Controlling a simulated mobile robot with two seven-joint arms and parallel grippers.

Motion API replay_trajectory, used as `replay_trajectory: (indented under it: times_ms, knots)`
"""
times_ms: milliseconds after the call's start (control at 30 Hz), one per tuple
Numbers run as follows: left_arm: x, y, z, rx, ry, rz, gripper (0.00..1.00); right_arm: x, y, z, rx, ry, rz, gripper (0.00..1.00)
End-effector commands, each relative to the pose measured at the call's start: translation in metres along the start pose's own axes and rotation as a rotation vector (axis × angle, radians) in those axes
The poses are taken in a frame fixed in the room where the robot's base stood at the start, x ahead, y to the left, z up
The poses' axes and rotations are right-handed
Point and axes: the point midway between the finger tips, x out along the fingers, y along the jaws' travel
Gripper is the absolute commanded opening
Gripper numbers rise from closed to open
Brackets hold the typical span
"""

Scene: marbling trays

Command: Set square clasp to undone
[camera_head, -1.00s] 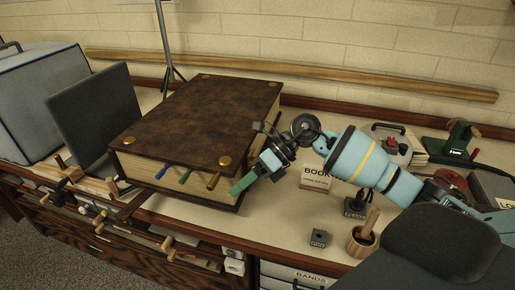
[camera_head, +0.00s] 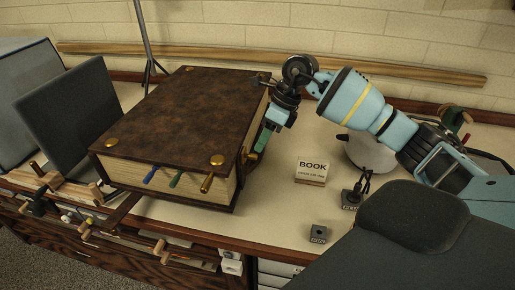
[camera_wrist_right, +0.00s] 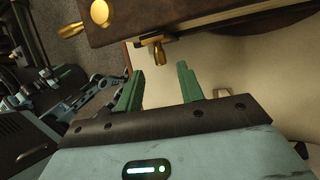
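A large brown leather-bound book (camera_head: 196,116) with brass corner studs lies closed on the bench. A small brass clasp piece (camera_head: 250,157) is at its right side; it also shows in the right wrist view (camera_wrist_right: 155,46), on a dark mount against the book's edge. I cannot tell from its shape whether it is the square clasp, or whether it is fastened. My right gripper (camera_head: 263,142) is beside the book's right side, close to this piece. In the right wrist view its green fingers (camera_wrist_right: 158,84) are apart and empty, with the brass piece beyond the gap. My left gripper is out of view.
Blue, green and brass pegs (camera_head: 176,180) stick out of the book's front. A BOOK sign (camera_head: 311,170), a small dark stand (camera_head: 354,196) and a dark block (camera_head: 318,233) stand to the right. A dark panel (camera_head: 68,118) stands left. Bench between book and sign is clear.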

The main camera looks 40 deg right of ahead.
Motion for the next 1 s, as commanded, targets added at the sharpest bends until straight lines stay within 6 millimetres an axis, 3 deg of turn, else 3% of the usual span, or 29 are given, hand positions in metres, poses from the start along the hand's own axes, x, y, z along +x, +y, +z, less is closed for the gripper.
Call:
replay_trajectory:
  times_ms: [300,633,933,1000]
  knots:
    - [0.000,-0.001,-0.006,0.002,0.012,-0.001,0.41,0.036,0.000,0.000,0.000,-0.001,0.000,0.38]
    - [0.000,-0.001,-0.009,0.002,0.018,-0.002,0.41,0.041,0.000,0.000,0.000,-0.002,0.000,0.38]
    - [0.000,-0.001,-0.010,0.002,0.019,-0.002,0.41,0.041,0.000,0.000,0.000,-0.002,0.000,0.01]
    - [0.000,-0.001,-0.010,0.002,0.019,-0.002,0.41,0.041,0.000,0.000,0.000,-0.002,0.000,0.00]
